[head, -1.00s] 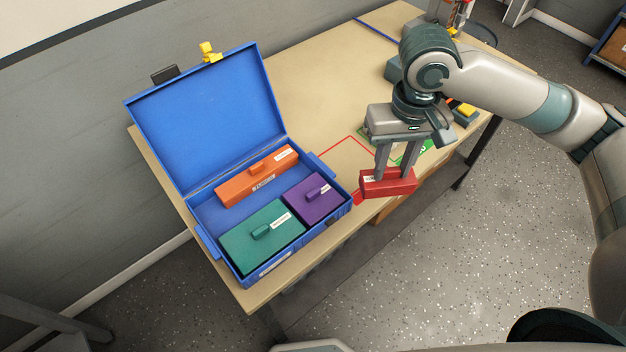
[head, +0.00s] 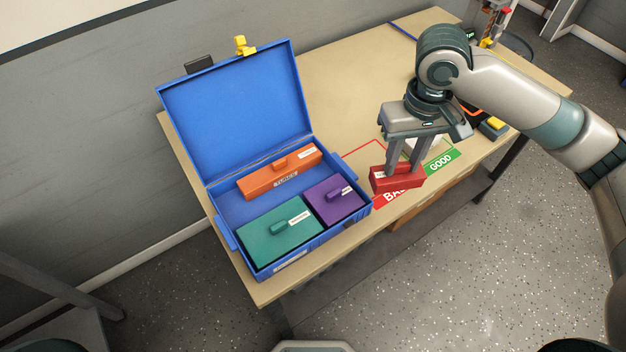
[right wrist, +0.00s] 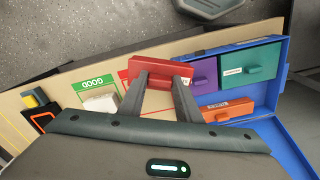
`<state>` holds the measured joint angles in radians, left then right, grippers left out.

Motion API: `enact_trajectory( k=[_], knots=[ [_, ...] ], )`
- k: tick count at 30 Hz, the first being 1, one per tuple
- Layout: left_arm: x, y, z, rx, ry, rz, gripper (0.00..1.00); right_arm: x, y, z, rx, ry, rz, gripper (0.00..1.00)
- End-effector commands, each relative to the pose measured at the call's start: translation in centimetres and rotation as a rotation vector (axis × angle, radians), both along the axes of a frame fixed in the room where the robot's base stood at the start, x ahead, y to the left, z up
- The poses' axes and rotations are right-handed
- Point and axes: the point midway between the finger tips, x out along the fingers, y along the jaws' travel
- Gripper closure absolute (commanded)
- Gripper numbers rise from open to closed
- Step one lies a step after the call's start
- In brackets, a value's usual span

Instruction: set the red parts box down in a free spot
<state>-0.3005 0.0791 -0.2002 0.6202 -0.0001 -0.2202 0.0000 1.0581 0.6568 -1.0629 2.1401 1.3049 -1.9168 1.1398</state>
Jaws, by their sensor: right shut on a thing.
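The red parts box (head: 398,179) is held in my right gripper (head: 404,170), whose fingers are shut on it. It hangs above the table's front part, over the red "BAD" zone (head: 386,200) and just right of the open blue case. In the right wrist view the red box (right wrist: 160,67) sits between the fingertips of my right gripper (right wrist: 163,82). The open blue case (head: 228,225) holds an orange box (head: 280,176), a teal box (head: 278,234) and a purple box (head: 335,199). Bare blue floor shows between the orange and teal boxes. My left gripper is not in view.
A green "GOOD" zone (head: 440,162) lies right of the red one, with a pale object (right wrist: 101,104) in it. The case lid (head: 235,110) stands open at the back. Bare tabletop (head: 350,85) lies behind the zones. The table's front edge is close below the red box.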

Motion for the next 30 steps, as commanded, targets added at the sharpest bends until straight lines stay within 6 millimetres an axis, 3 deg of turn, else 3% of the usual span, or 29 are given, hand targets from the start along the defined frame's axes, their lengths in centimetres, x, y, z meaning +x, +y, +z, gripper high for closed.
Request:
enact_trajectory(
  k=[6,12,30],
  knots=[
    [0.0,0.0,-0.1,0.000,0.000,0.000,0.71,3.7,3.5,-1.0,0.001,0.000,0.204,1.00],
    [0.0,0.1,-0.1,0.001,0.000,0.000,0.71,5.8,5.6,-1.7,-0.005,0.005,0.348,1.00],
    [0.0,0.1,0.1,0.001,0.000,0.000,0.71,6.5,6.6,-2.1,-0.007,0.008,0.399,1.00]
  ],
)
